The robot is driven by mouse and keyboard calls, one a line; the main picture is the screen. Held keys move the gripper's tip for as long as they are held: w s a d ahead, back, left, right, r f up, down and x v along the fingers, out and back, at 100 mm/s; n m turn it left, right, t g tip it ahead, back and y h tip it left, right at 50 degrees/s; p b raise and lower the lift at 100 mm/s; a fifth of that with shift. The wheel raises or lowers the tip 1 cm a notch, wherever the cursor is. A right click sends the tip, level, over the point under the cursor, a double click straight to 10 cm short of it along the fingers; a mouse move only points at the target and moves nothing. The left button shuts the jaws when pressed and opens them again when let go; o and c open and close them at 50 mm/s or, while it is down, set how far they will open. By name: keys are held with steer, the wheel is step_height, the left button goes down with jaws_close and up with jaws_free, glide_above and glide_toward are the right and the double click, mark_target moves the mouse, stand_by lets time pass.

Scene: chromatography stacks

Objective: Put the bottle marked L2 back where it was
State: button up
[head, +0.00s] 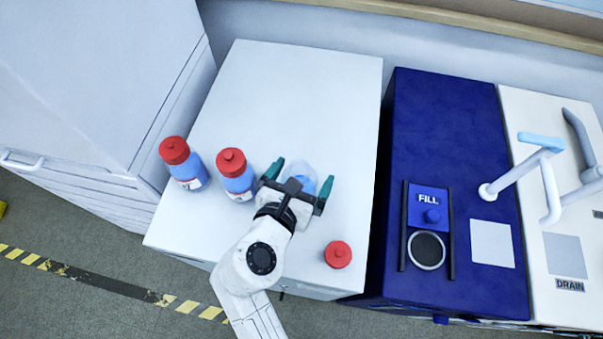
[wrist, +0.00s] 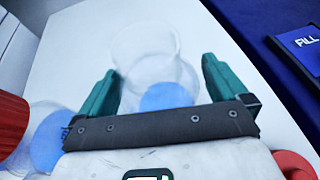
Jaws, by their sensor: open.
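A clear, uncapped bottle (head: 300,171) with blue in its lower part stands on the white bench top (head: 310,80). It also shows in the wrist view (wrist: 150,45). My gripper (head: 298,182) is open, with one teal finger on each side of this bottle; I cannot tell if they touch it. Two red-capped bottles of blue liquid stand to the left, the nearer one (head: 236,178) beside my gripper and the other (head: 183,165) farther left. A loose red cap (head: 338,254) lies at the front right of the bench top. I cannot read L2 on any bottle.
A dark blue unit (head: 440,120) with a FILL panel (head: 428,205) and round recess (head: 427,250) stands to the right. Beyond it is a white unit marked DRAIN (head: 570,285) with pipes (head: 548,185). The back of the bench top is clear.

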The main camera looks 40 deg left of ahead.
steer(key=shift+r, duration=0.15)
steer(key=v, duration=1.2)
